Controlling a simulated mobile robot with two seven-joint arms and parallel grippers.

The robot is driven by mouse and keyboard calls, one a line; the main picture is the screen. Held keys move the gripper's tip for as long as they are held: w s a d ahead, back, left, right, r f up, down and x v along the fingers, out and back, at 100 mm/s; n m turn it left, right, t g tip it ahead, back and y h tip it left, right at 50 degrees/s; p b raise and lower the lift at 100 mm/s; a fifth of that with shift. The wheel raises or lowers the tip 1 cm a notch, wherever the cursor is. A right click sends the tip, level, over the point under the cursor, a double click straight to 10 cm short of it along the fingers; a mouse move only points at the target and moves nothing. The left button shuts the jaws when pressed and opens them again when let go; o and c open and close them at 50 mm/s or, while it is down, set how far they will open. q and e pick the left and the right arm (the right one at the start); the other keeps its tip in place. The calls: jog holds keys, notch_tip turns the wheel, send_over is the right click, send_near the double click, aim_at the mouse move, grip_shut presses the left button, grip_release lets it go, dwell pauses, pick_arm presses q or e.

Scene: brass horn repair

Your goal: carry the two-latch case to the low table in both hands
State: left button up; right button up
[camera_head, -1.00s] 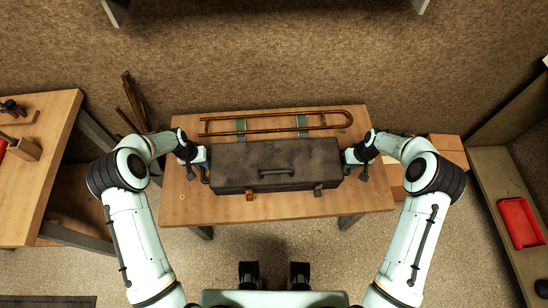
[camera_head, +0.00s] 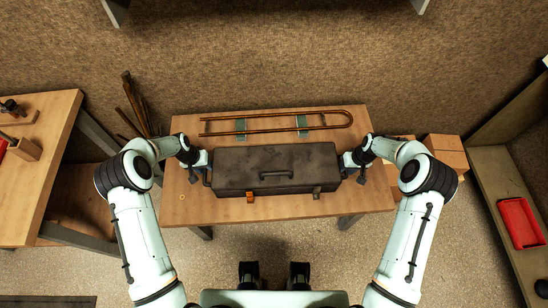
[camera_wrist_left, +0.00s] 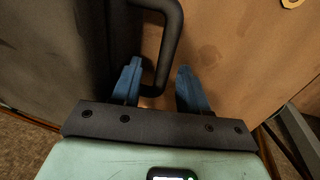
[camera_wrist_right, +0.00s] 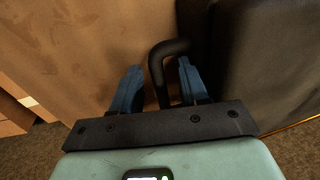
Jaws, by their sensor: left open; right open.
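The dark two-latch case (camera_head: 275,160) sits level on the wooden low table (camera_head: 190,208), its top handle facing up. An orange latch (camera_head: 250,196) and a grey latch (camera_head: 317,191) show on its front side. My left gripper (camera_head: 207,168) is at the case's left end, open; in the left wrist view its blue fingers stand either side of the black end handle (camera_wrist_left: 172,45). My right gripper (camera_head: 345,166) is at the right end, open, with the other end handle (camera_wrist_right: 156,68) between its fingers. Both fingertips look apart from the handles.
A bent brass tube (camera_head: 270,131) lies on green supports behind the case on the table. A workbench (camera_head: 50,110) stands left, a shelf with a red tray (camera_head: 519,222) right, and cardboard boxes (camera_head: 446,150) just right of the table.

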jog(key=shift+r, duration=0.2)
pick_arm(q)
jog(key=v, duration=0.8)
pick_arm(e)
jog(key=v, duration=1.1)
jog(key=shift+r, duration=0.35)
pick_arm(q)
jog(key=shift+s, duration=0.1)
